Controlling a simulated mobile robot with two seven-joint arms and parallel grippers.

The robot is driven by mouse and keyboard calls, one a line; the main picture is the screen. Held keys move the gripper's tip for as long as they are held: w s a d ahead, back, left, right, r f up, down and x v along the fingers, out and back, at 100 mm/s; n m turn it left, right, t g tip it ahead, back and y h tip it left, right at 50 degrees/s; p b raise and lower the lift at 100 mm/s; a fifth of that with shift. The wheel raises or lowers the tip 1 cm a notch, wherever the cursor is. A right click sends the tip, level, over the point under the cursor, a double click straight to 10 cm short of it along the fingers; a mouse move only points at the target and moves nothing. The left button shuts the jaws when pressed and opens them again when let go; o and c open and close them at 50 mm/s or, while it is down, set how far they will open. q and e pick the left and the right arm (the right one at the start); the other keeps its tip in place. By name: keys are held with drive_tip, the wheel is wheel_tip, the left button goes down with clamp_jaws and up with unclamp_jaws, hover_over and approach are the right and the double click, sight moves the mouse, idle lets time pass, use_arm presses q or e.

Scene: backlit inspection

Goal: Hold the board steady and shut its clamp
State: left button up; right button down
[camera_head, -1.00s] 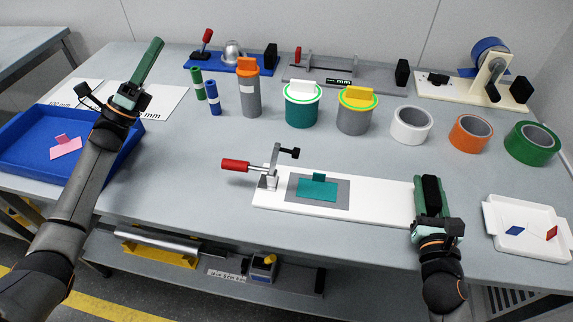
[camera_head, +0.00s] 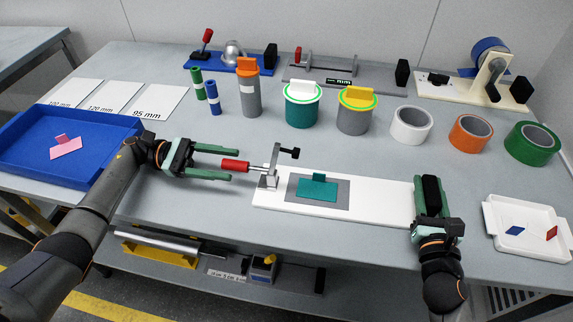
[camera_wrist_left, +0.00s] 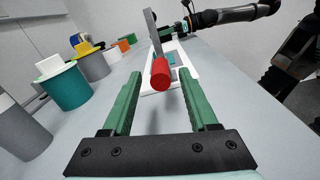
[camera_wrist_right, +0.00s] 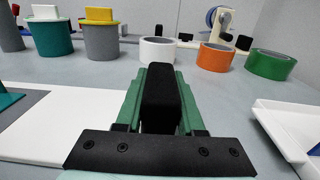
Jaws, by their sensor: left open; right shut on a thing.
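The white board (camera_head: 385,204) lies on the table with a grey pad (camera_head: 343,193) and a teal tabbed piece (camera_head: 318,190) on it. Its clamp (camera_head: 274,166) stands at the board's left end, with a red handle (camera_head: 236,165) pointing left and a black-tipped arm standing raised. My left gripper (camera_head: 236,164) is open, its fingers on either side of the red handle's end. In the left wrist view the handle (camera_wrist_left: 161,74) lies just ahead of and between the fingertips. My right gripper (camera_head: 428,186) is shut on the black block (camera_wrist_right: 161,98) at the board's right end.
A blue tray (camera_head: 30,172) is at the left and a white tray (camera_head: 525,243) at the right. Lidded canisters (camera_head: 303,108), tape rolls (camera_head: 411,125) and fixtures (camera_head: 345,75) line the back.

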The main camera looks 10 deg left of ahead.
sight(244, 167)
use_arm(q)
drive_tip(key=d, duration=0.7)
drive_tip(key=shift+d+f, duration=0.1)
drive_tip(key=shift+d, duration=0.05)
clamp_jaws()
idle(0.3)
drive_tip(key=shift+w, duration=0.1)
idle(0.8)
